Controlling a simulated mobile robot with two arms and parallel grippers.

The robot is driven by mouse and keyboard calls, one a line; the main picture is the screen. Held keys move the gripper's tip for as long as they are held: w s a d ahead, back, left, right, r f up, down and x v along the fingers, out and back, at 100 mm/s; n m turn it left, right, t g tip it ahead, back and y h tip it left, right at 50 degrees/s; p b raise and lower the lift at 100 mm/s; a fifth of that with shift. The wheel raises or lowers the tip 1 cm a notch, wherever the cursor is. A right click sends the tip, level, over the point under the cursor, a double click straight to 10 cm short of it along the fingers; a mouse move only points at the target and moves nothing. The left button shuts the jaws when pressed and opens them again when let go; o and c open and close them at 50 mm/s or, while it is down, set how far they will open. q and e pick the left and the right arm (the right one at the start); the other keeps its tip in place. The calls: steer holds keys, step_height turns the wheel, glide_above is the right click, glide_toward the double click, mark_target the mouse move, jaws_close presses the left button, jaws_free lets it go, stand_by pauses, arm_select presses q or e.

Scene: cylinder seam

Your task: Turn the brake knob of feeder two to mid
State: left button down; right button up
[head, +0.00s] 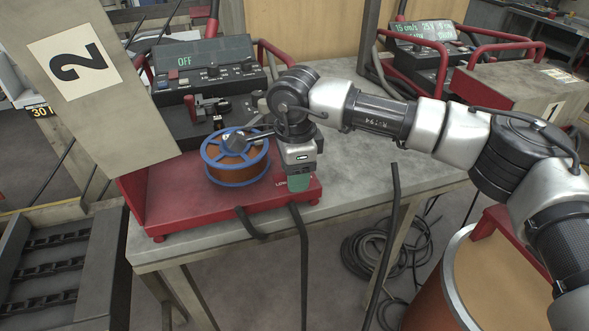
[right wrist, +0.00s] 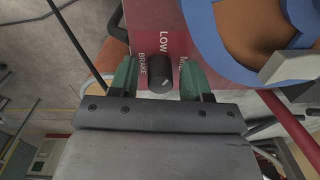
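Feeder two has a tilted panel marked 2 (head: 78,68) and a red base (head: 185,213) carrying a blue-rimmed spool (head: 207,171) of copper-coloured wire. Its small dark brake knob (right wrist: 160,74) shows in the right wrist view on the red face, beside the words BRAKE and LOW; a label starting with M is partly hidden by a finger. A pale mark shows on the knob. My right gripper (right wrist: 159,78) is open, its green fingers on either side of the knob with gaps. In the head view my right gripper (head: 299,183) hides the knob. My left gripper is out of view.
Feeder two's console (head: 205,68) reads OFF, behind the spool. Another feeder (head: 520,95) marked 1 stands at the right. Black cables (head: 303,262) hang over the bench's front edge. The grey bench top (head: 365,165) is clear right of the red base, beneath my arm.

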steer(key=c, duration=0.8)
steer(key=shift+o, duration=0.2)
steer(key=shift+f+m+b, duration=0.1)
steer(key=shift+m+b, duration=0.6)
steer(key=shift+b, duration=0.05)
steer(key=m+b, duration=0.2)
steer(key=m, duration=0.1)
steer(key=m+b, duration=0.2)
steer(key=m, duration=0.1)
steer(key=shift+m, duration=0.4)
steer(key=shift+m+b, duration=0.85)
steer(key=shift+m, duration=0.85)
steer(key=shift+r, duration=0.2)
